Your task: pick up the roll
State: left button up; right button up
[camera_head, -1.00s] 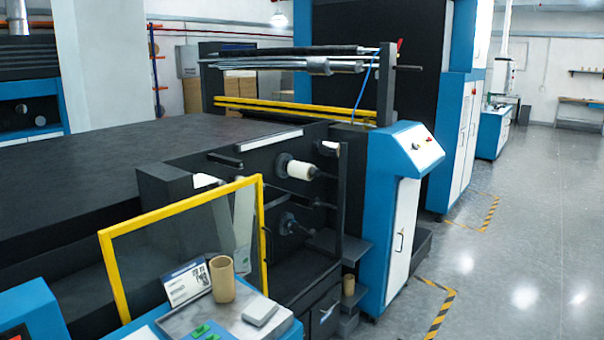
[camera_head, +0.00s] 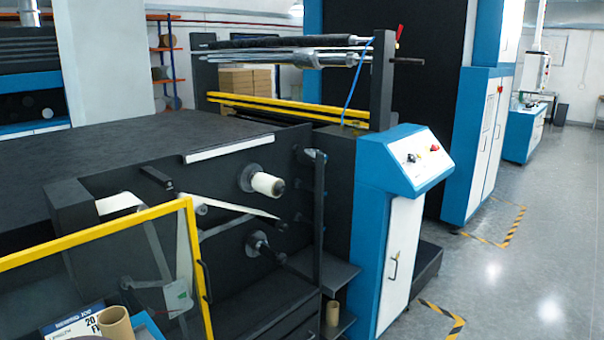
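Several things here look like rolls, and I cannot tell which one the task names. A cream roll (camera_head: 268,185) sits on a spindle on the dark side of the laminating machine (camera_head: 150,165). A small brown roll (camera_head: 332,312) stands upright on a low dark shelf beside the blue and white cabinet. A brown cardboard tube (camera_head: 116,325) stands at the bottom left, cut off by the picture's lower edge. Neither of my grippers is in view.
A yellow-framed guard (camera_head: 95,232) stands at the front left. A blue and white control cabinet (camera_head: 400,240) with a sloped panel stands right of the machine. Grey floor (camera_head: 505,290) with yellow-black tape lies open on the right.

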aim_at(264, 183)
jog(key=i+l, duration=0.6)
jog(key=i, duration=0.2)
jog(key=i+l, duration=0.6)
jog(key=i, duration=0.15)
